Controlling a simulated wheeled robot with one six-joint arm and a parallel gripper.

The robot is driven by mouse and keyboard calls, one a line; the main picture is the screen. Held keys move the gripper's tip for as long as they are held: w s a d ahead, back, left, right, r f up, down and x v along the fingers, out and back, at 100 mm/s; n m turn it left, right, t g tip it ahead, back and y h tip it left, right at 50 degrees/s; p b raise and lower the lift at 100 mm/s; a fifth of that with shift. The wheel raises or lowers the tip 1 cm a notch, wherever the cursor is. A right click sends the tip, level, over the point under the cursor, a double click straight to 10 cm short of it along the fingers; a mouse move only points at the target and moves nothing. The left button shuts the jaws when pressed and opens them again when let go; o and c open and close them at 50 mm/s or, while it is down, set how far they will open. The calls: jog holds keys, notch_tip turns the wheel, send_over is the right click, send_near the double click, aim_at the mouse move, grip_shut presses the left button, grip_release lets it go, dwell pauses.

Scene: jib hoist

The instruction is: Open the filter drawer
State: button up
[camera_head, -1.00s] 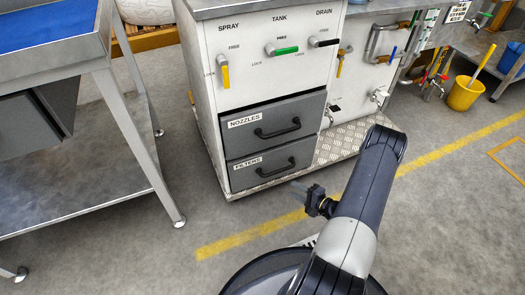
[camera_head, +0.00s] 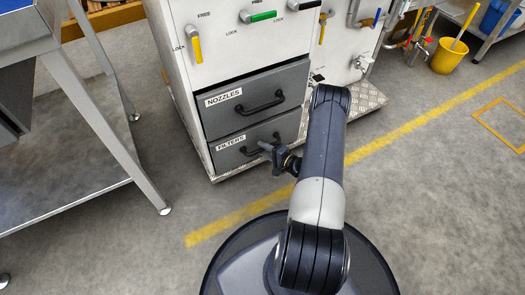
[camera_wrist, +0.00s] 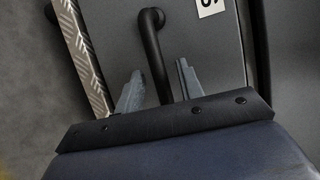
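The filter drawer (camera_head: 224,160) is the lower grey drawer of the white cabinet, labelled FILTERS, and it looks shut. Its black bar handle (camera_head: 250,152) is partly hidden by my gripper (camera_head: 265,148) in the head view. In the wrist view the handle (camera_wrist: 152,40) runs between the two pale fingers of my gripper (camera_wrist: 159,75). The fingers are apart, one on each side of the bar, with gaps visible. I cannot tell how deep the bar sits between them.
The NOZZLES drawer (camera_head: 225,118) with its own handle is directly above. A tread-plate base (camera_head: 365,98) sticks out at the cabinet's right. A metal table (camera_head: 85,95) stands at the left. Floor in front is clear. A yellow bucket (camera_head: 446,57) stands far right.

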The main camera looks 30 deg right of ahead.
jog(key=shift+w+a+f, duration=0.1)
jog(key=shift+w+a, duration=0.15)
jog(key=shift+w, duration=0.25)
grip_shut()
dwell(0.3)
